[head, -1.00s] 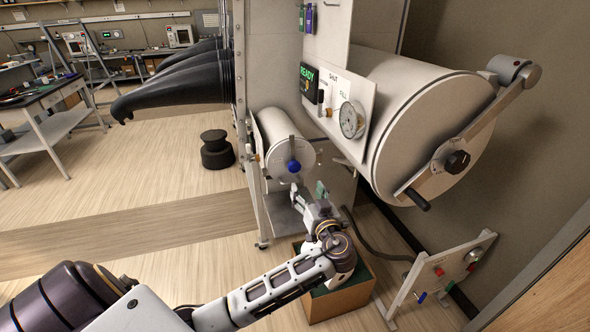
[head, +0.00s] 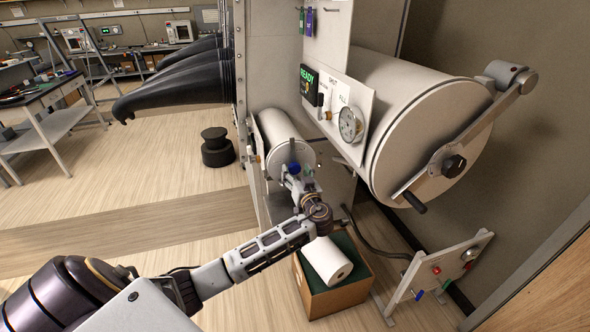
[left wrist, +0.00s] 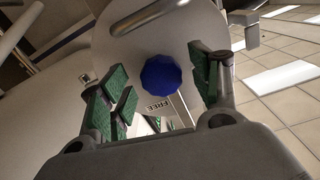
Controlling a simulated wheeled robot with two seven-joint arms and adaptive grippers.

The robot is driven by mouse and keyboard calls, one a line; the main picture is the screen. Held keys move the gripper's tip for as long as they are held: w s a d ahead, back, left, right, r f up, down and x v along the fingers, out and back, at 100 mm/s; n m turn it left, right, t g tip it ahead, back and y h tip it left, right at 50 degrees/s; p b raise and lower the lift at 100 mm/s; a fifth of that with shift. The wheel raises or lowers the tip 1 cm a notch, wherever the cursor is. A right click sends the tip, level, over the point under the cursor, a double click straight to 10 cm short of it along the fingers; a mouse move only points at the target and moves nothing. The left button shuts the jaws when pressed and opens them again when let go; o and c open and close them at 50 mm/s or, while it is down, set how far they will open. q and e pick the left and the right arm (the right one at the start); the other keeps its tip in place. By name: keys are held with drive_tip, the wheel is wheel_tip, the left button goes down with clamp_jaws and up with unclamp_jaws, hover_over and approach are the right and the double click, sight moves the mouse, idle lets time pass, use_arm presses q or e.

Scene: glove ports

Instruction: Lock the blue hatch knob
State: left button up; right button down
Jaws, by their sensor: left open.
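The blue hatch knob (head: 294,168) sits on the front of the small white cylinder hatch (head: 304,153). In the left wrist view the faceted blue knob (left wrist: 166,77) is near the middle of the round hatch door (left wrist: 185,32), with a label reading "FREE" just below it. My left gripper (head: 292,177) is at the hatch front, right by the knob. In the left wrist view its green-padded fingers (left wrist: 160,88) are open, one on each side of the knob, with gaps between pads and knob. My right gripper is not in view.
The large cylinder (head: 420,140) with a crank handle (head: 455,165) stands to the right, beside a gauge panel (head: 345,115). An open box (head: 340,297) holding a white roll (head: 327,261) is below. A small switch stand (head: 440,270) is at lower right.

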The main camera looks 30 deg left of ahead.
use_arm(q)
drive_tip(key=shift+x, duration=0.8)
drive_tip(key=shift+c, duration=0.4)
clamp_jaws()
